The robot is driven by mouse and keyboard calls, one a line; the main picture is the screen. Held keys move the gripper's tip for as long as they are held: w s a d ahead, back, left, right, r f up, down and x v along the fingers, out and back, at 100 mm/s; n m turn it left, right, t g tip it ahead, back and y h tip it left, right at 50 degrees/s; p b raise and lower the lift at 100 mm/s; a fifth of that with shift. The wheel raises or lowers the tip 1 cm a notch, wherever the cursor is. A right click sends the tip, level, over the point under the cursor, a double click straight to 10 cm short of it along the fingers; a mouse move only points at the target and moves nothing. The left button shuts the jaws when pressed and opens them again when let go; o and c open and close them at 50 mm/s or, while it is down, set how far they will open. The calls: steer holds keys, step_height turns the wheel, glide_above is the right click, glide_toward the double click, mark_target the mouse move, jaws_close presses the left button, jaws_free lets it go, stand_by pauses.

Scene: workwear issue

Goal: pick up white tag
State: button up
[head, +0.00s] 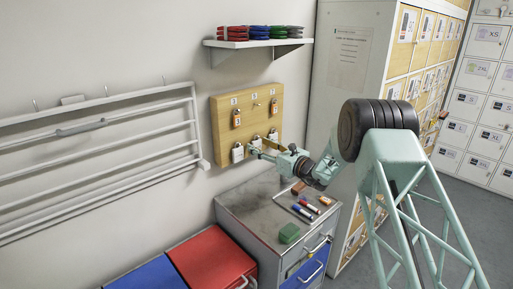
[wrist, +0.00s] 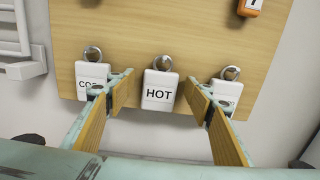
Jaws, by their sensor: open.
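Several white tags with metal rings hang in a row along the lower part of a wooden board. The middle one, the white tag marked HOT (wrist: 159,92), is between my gripper's fingers (wrist: 160,101), with a gap on each side. The left white tag (wrist: 89,75), marked "CO" with the rest hidden, is partly behind my left finger. The right white tag (wrist: 229,92) is partly covered by my right finger. My gripper is open and empty. In the head view my gripper (head: 254,149) is at the board's lower edge, near the leftmost white tag (head: 237,154).
The wooden board (head: 220,135) also holds orange tags (head: 236,119) higher up. A shelf (head: 258,43) with folded items is above. A grey cabinet (head: 245,205) with markers and a green block (head: 289,233) stands below. A wall rack (head: 100,150) is to the left.

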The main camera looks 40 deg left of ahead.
stand_by(0.5)
steer(key=c, duration=0.8)
steer(key=shift+c, duration=0.2)
steer(key=shift+r+b, duration=0.25)
steer(key=shift+b, duration=0.15)
steer(key=s+d+b, duration=0.2)
steer(key=d+b, duration=0.2)
steer(key=d, duration=1.4)
steer(key=shift+a, duration=0.1)
